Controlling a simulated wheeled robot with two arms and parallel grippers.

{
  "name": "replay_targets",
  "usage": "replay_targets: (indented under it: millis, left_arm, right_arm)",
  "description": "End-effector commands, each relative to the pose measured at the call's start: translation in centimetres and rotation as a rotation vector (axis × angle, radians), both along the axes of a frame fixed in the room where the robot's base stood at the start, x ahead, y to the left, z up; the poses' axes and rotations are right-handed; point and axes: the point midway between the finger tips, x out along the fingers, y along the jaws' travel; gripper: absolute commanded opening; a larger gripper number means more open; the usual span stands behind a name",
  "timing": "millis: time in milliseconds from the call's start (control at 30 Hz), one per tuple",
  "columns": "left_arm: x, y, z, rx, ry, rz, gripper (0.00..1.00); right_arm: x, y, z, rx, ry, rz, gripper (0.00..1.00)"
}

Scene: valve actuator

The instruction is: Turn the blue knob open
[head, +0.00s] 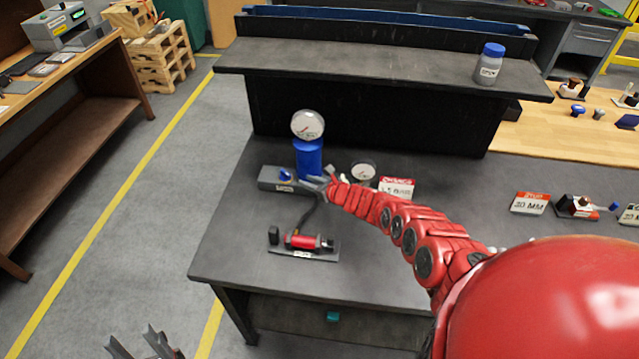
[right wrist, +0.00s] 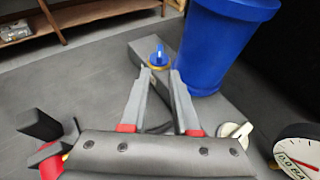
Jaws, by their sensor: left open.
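The blue knob (head: 286,175) sits on a grey block (head: 268,177) at the left of the dark table. In the right wrist view the knob (right wrist: 158,56) has a yellow ring at its base and lies just beyond the fingertips, in line with the gap. My right gripper (head: 311,184) is open beside the knob, to its right in the head view; its two fingers (right wrist: 160,76) stand apart with nothing between them. I cannot tell whether a fingertip touches the knob. My left gripper (head: 143,343) is open and empty, low at the left, away from the table.
A blue cylinder (head: 308,160) with a gauge (head: 307,125) stands close behind the block, right of the fingers in the right wrist view. A white knob (right wrist: 236,134) and a smaller gauge (head: 362,171) are nearby. A red device (head: 305,242) lies in front. A shelf (head: 380,65) stands behind.

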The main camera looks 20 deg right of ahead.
Motion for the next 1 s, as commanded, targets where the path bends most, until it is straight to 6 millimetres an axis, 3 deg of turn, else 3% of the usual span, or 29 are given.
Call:
replay_targets:
  millis: [200,400,900,1000]
  left_arm:
    - [0.0,0.0,1.5,0.0,0.0,0.0,0.5]
    - [0.0,0.0,1.1,0.0,-0.001,0.0,0.5]
    - [0.0,0.0,1.2,0.0,-0.001,0.0,0.5]
    - [0.0,0.0,1.1,0.0,0.0,0.0,0.5]
  right_arm:
    - [-2.4,-1.0,1.3,0.002,0.001,-0.004,0.29]
    - [-3.8,-1.5,1.7,0.003,0.0,-0.003,0.29]
    - [-4.6,-1.5,2.1,-0.001,0.0,0.001,0.29]
    - [-4.6,-1.5,2.1,-0.001,0.0,0.001,0.45]
